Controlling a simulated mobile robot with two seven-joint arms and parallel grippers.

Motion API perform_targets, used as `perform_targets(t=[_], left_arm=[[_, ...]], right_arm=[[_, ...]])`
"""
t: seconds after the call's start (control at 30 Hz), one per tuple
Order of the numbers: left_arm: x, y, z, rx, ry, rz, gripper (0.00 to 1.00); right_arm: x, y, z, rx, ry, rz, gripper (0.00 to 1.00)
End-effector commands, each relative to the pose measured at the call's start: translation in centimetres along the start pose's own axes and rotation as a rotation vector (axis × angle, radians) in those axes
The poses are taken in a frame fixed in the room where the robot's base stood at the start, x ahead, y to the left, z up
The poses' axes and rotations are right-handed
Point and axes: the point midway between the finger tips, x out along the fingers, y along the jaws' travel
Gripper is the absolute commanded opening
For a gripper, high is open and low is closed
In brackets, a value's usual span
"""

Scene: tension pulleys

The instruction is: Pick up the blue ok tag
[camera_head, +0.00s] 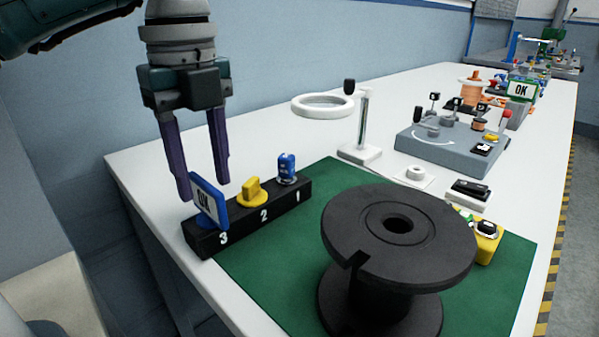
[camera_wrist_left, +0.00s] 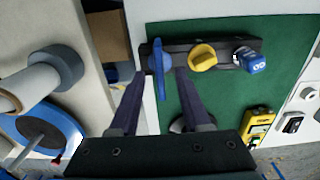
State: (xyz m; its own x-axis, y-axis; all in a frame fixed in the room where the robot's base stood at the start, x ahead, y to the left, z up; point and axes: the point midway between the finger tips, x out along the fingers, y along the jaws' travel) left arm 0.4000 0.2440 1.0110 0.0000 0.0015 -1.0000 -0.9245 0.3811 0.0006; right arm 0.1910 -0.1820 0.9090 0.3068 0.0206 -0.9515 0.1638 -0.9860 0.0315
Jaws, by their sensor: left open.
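The blue OK tag (camera_head: 210,206) is a blue-framed plate with a white face. It stands upright in slot 3 of a black numbered holder (camera_head: 237,226), at the left end. In the left wrist view the tag (camera_wrist_left: 158,68) shows edge-on as a thin blue strip. My left gripper (camera_head: 204,190) points down over the tag, open and empty. In the left wrist view its dark fingers (camera_wrist_left: 160,73) lie on either side of the tag, with gaps between. My right gripper is in neither view.
A large black spool (camera_head: 398,240) stands on the green mat (camera_head: 280,272). A ring magnifier (camera_head: 322,106) and a grey pulley fixture (camera_head: 445,147) stand behind.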

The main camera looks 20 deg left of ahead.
Motion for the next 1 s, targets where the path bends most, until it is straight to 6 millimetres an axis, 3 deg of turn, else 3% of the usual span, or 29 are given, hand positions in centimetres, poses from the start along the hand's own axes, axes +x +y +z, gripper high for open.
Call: perform_targets(t=[0.2,0.47,0.87,1.0], left_arm=[[3.0,0.1,0.1,0.0,0.001,0.001,0.47],[3.2,0.0,0.1,0.002,0.001,-0.001,0.47],[3.2,0.0,0.1,0.002,0.001,-0.001,0.03],[3.2,0.0,0.1,0.001,0.001,-0.001,0.0]], right_arm=[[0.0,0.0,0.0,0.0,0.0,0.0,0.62],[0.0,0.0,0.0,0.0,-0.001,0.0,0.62],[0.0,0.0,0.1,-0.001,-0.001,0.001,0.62],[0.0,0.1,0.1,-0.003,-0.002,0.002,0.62]])
